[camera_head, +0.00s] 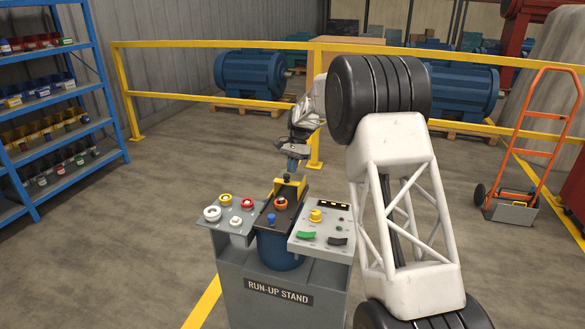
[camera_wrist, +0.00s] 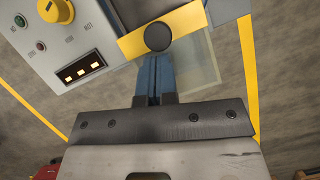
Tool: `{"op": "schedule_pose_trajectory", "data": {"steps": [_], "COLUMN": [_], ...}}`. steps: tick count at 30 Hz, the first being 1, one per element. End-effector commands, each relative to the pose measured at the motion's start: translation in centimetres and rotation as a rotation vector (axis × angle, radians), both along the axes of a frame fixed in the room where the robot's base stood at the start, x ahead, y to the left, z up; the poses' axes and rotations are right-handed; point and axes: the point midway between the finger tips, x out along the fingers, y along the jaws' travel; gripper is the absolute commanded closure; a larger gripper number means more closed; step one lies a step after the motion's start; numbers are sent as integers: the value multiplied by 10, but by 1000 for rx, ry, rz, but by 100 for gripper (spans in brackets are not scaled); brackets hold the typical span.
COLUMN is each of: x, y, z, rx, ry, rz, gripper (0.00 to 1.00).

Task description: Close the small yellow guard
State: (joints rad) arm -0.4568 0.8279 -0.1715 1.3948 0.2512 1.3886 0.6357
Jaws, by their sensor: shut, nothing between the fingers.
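The small yellow guard (camera_head: 297,186) stands raised at the back of the dark middle panel of the run-up stand, with an orange-red button (camera_head: 281,202) uncovered in front of it. A black round knob (camera_head: 286,178) sits on the guard. In the wrist view the guard is a yellow bar (camera_wrist: 190,24) with the black knob (camera_wrist: 158,37) and a see-through pane beside it. My gripper (camera_head: 292,167) is above the guard, its blue fingers together and empty. In the wrist view the fingers (camera_wrist: 155,62) point at the knob; whether they touch it I cannot tell.
The stand (camera_head: 235,285) carries a left panel with a white knob (camera_head: 212,213) and buttons, and a right panel with a yellow knob (camera_head: 316,215) and green and black rockers. A blue knob (camera_head: 271,218) is on the middle panel. Yellow railing (camera_head: 190,97) runs behind.

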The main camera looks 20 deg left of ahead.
Motion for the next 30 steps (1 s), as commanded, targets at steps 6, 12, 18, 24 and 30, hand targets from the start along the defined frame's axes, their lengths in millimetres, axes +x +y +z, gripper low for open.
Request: {"op": "schedule_pose_trajectory", "data": {"steps": [6, 12, 18, 24, 30], "x": [-9, -26, -44, -63, -83], "y": [0, 0, 1, 1, 1], "z": [0, 1, 1, 0, -1], "rx": [0, -1, 0, 0, 0], "ry": [0, 1, 0, 1, 2], "rz": [0, 0, 1, 1, 1], "gripper": [100, 100, 100, 100, 100]}}
